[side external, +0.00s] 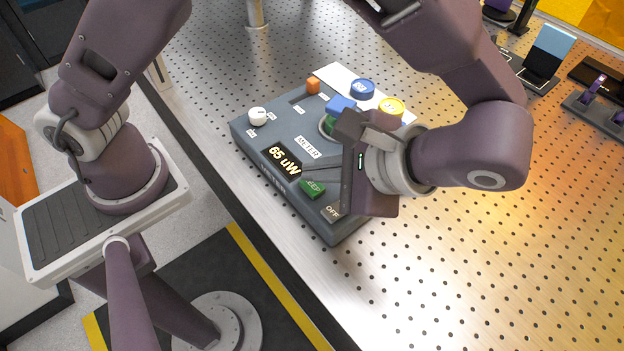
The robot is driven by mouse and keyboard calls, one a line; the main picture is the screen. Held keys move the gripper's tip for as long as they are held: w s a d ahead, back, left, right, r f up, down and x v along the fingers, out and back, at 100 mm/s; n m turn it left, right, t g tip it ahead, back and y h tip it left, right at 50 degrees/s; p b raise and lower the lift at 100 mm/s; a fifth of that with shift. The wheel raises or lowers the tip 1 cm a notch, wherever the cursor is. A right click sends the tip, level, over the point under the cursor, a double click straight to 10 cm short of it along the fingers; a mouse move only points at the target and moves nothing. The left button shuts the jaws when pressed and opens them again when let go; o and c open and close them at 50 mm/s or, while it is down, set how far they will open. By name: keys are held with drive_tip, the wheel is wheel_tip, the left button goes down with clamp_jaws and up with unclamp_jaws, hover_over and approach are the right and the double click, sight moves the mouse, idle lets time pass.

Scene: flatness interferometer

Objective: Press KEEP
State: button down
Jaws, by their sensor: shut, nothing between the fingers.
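The green KEEP button (313,189) sits on the front right part of the dark grey meter box (262,133). Its first letter is covered by my gripper. The lit display (284,161) to its left reads 65 uW. My gripper (304,170) is shut and empty, its fingers pointing left over the box between the display and the KEEP button. The fingertips look close above the box, but I cannot tell whether they touch it.
Blue (362,89) and yellow (392,106) round pieces stand on a white strip behind. The perforated table (480,260) is clear at front right.

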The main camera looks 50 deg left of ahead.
sight(318, 188)
drive_tip(key=shift+r, duration=0.25)
drive_tip(key=shift+r, duration=2.5)
drive_tip(key=s+a+r+n+t+h, duration=0.3)
drive_tip(key=a+h, duration=0.1)
drive_tip(key=a, duration=0.3)
drive_tip(key=s+a+r+n+t+h, duration=0.3)
drive_tip(key=s+a+r+t+h, duration=0.1)
drive_tip(key=a, duration=0.4)
drive_tip(key=shift+s+a+n+t+h, duration=0.15)
drive_tip(key=shift+a+n+t+h, duration=0.15)
drive_tip(key=shift+h, duration=0.2)
